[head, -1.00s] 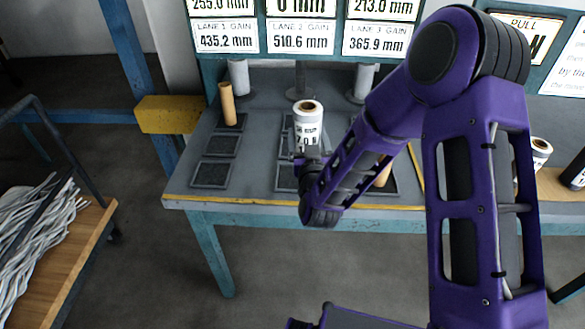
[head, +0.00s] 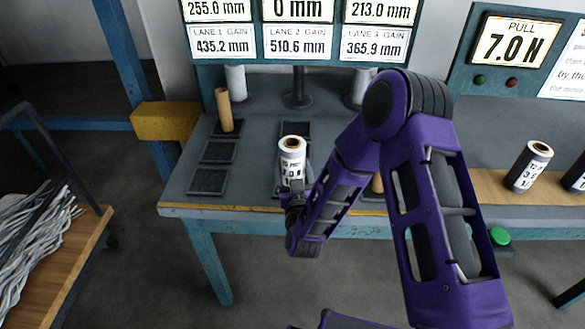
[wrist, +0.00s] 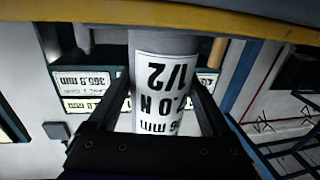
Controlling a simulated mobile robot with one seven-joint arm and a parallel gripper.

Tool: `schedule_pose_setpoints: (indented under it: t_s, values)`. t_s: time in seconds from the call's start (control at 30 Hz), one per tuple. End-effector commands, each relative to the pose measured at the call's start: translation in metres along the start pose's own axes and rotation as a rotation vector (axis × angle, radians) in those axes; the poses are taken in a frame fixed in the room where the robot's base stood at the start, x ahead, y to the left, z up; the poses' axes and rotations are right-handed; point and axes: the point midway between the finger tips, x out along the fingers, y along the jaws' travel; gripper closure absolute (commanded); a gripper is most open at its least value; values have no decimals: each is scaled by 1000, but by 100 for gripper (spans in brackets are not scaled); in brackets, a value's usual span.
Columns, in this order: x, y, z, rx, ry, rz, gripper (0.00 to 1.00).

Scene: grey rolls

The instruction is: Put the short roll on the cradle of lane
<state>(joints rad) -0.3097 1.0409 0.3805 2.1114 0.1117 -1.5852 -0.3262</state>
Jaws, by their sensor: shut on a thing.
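A roll with a white label (head: 292,158) stands upright in my gripper (head: 294,193), over the middle column of dark square pads on the grey table. In the wrist view the roll (wrist: 163,75) sits between both fingers of my gripper (wrist: 163,98), its label upside down, reading "7.0 N" and "1/2". Whether it touches the table is hidden. The lane board (head: 300,42) reads lanes 1, 2 and 3. Below it stand a pale post (head: 235,82), a dark post (head: 299,88) and another pale post (head: 359,86). Which part is a cradle I cannot tell.
A brown tube (head: 224,110) stands on the back-left pad. Another tube (head: 377,184) is mostly hidden behind my arm. A dark labelled roll (head: 529,166) stands on a wooden strip at right. A display (head: 513,41) reads "PULL 7.0 N". The left pads (head: 207,181) nearer the front are empty.

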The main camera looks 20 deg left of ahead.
Motion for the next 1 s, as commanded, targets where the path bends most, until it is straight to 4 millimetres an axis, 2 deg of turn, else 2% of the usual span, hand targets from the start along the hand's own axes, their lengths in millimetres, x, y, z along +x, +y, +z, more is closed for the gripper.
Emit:
schedule_pose_setpoints:
  t_s: [0.33,0.37,0.43,0.47,0.8,1.0]
  values:
    - [0,0,3,0,2,-1,91]
    - [0,0,3,0,1,-1,15]
    - [0,0,2,0,1,-1,2]
    - [0,0,2,0,1,-1,0]
    - [0,0,-4,0,1,0,0]
    - [-38,-1,0,0,-2,-4,0]
